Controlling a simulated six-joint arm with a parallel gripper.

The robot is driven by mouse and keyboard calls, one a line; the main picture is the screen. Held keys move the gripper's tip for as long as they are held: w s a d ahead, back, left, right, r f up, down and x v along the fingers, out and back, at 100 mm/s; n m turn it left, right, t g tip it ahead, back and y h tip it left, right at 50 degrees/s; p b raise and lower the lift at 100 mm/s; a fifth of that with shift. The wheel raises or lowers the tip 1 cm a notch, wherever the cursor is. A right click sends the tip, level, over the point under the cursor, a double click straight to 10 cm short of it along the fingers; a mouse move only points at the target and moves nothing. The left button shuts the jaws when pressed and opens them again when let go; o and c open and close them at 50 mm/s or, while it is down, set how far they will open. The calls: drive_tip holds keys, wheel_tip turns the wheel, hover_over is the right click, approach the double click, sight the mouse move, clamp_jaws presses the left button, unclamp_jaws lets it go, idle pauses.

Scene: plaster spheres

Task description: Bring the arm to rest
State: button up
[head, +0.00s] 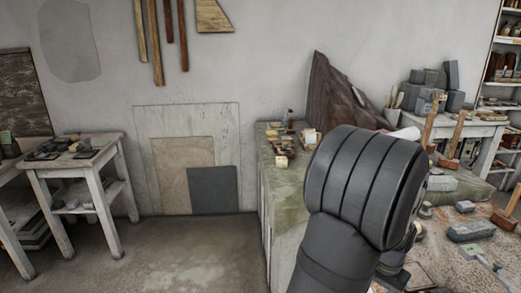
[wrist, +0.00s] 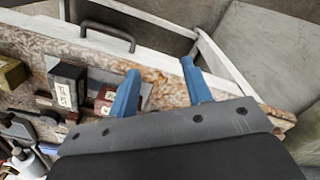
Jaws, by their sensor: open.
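My gripper (wrist: 162,88) shows in the wrist view with two blue fingers, apart from each other and with nothing between them. It points over the edge of a worn, stained bench top (wrist: 155,75). In the head view my dark grey arm rises in front of the workbench at the right, and the gripper itself is hidden there. No plaster sphere can be made out for certain in either view.
In the wrist view, small boxes (wrist: 67,86) and bottles crowd the bench left of the fingers. In the head view, a green-topped bench (head: 267,170) stands beside my arm, and a cluttered white table (head: 75,155) stands at left. Open floor (head: 190,250) lies between.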

drive_tip(key=w+a+f+n, duration=0.4)
drive_tip(key=w+a+f, duration=0.1)
drive_tip(key=w+a, duration=0.6)
drive_tip(key=shift+w+a+n, duration=0.2)
drive_tip(key=shift+a+n, duration=0.1)
drive_tip(key=shift+a, duration=0.4)
idle(1.1)
